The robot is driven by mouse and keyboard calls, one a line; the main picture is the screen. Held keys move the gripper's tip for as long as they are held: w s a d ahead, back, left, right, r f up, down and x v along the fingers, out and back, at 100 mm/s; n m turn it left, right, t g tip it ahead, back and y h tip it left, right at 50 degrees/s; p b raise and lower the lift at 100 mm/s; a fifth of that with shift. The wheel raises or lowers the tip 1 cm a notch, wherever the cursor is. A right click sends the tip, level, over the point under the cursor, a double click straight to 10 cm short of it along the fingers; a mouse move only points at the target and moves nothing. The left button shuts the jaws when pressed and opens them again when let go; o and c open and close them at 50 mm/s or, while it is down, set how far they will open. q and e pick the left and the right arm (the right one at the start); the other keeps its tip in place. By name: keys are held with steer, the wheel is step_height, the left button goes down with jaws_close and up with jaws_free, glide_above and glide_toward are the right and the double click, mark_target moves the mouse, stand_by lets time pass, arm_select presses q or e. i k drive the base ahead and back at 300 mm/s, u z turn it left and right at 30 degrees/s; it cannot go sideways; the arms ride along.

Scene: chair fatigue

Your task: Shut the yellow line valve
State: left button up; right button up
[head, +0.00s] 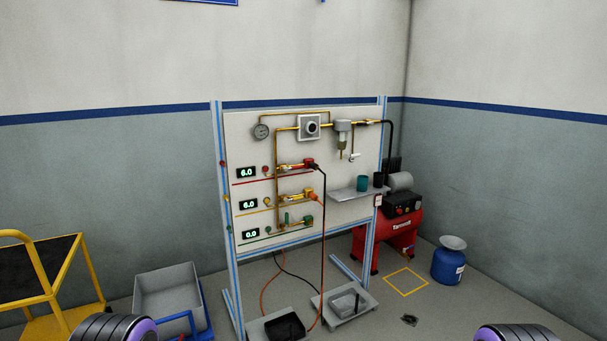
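The yellow line (262,208) is the middle of three lines on a grey upright panel (350,150). Its valve (291,198) sits on the brass pipework right of a display reading 6.0 (248,205). The valve's yellow handle appears to lie along the pipe, though it is small in view. An orange fitting (316,198) is at the right end of this line. Neither of my grippers is in view; only parts of my arms show at the bottom left and bottom right edges.
The red line valve (292,166) is above and the green line valve (287,218), its handle upright, below. A shelf (350,194) juts out right of the valves. Hoses hang in front. A yellow cart (45,270), grey bin (168,290) and red compressor (390,235) stand around.

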mark_target(295, 199)
steer(key=k, duration=0.25)
steer(key=u, duration=0.5)
steer(key=i, duration=1.15)
steer(key=z, duration=0.5)
